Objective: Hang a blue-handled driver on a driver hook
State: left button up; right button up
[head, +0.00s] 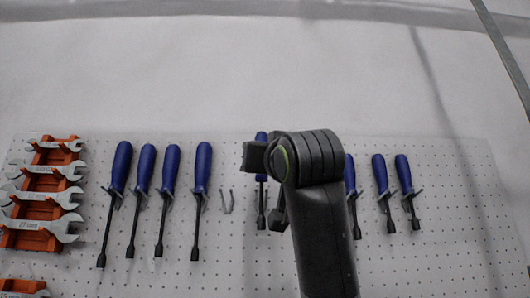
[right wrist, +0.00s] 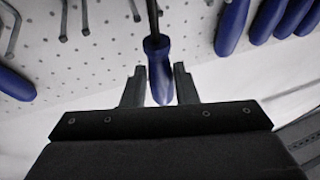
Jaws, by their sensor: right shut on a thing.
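My right gripper (right wrist: 159,80) is shut on the handle of a blue-handled driver (right wrist: 159,72), with one finger on each side in the right wrist view. In the head view the driver (head: 261,137) shows partly behind my right arm, handle up and shaft pointing down in front of the pegboard. Whether it touches a hook or the board is hidden. An empty two-pronged driver hook (head: 227,201) is just left of it. Several blue-handled drivers (head: 203,165) hang to the left of that hook, and more (head: 379,170) hang to the right of my arm. My left gripper is not in view.
The white perforated pegboard (head: 300,258) fills the lower part of the head view. Orange racks with silver wrenches (head: 40,240) are at its left. Thin grey bent rods (right wrist: 88,25) show in the right wrist view. The wall above is bare.

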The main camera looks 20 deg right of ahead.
jog(key=shift+w+d+f+p, duration=0.2)
jog(key=shift+w+d+p, duration=0.05)
jog(key=shift+w, duration=0.6)
jog(key=shift+w+d+f+p, duration=0.2)
jog(key=shift+w+d, duration=0.05)
jog(key=shift+w, duration=0.65)
jog(key=shift+w+d+f+p, duration=0.2)
jog(key=shift+w+d+p, duration=0.05)
jog(key=shift+w, duration=0.6)
jog(key=o, duration=1.1)
jog(key=shift+s, duration=0.1)
jog(key=shift+s+f, duration=0.15)
jog(key=shift+b+v, duration=4.55)
jog(key=shift+v, duration=4)
